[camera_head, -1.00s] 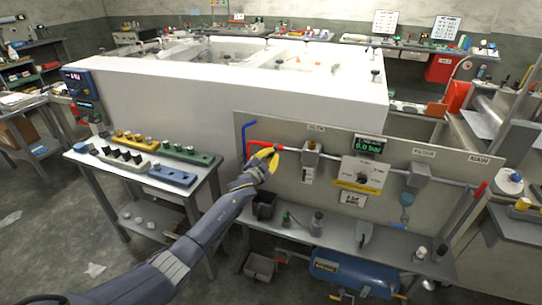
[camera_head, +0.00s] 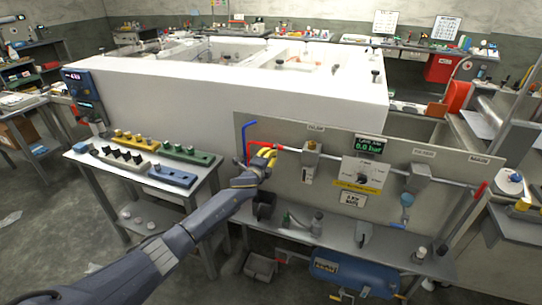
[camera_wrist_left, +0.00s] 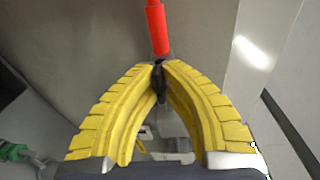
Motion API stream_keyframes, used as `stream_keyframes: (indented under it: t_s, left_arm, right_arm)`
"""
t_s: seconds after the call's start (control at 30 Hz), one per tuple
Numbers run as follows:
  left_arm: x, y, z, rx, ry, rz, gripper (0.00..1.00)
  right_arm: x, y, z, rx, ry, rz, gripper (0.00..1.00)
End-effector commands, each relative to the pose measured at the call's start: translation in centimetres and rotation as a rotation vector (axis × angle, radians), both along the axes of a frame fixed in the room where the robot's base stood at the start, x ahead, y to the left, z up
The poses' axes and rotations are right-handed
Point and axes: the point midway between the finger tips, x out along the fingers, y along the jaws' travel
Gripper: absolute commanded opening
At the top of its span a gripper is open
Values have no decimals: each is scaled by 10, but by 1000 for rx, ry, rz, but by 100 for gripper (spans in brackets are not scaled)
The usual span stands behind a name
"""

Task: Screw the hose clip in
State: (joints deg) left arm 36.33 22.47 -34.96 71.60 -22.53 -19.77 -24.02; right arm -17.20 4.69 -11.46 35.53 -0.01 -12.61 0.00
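The red hose (camera_head: 262,144) runs along the panel at its left part, and its red end (camera_wrist_left: 155,28) points down at my fingertips in the left wrist view. My left gripper (camera_head: 272,150) is at this hose end. Its yellow fingers arch together in the left wrist view (camera_wrist_left: 160,66), tips nearly meeting around a small dark piece (camera_wrist_left: 160,84), apparently the hose clip. The fingers hide most of it, and I cannot tell how far it is screwed in. My right gripper is not in view.
The grey panel (camera_head: 240,128) carries a valve block (camera_head: 311,148), a pipe, a gauge reading 0.0 bar (camera_head: 370,145) and a dial (camera_head: 362,172). A shelf (camera_head: 340,234) with small parts is below. A side table (camera_head: 100,150) with colored racks stands left.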

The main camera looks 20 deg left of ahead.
Motion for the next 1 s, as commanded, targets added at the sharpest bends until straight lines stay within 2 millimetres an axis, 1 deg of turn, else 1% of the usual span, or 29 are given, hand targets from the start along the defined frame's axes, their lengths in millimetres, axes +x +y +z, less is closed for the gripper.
stream_keyframes:
  t_s: [0.1,0.3,0.83,0.87,1.0]
  left_arm:
    - [0,0,0,52,-4,-1,0]
    - [0,0,-1,102,-6,0,0]
    - [0,0,-1,119,-6,1,0]
    - [0,0,-1,119,-6,1,13]
    - [0,0,-1,117,-7,0,29]
  right_arm:
    - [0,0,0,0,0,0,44]
    - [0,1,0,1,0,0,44]
    - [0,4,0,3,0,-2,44]
    - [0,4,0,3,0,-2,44]
    - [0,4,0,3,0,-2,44]
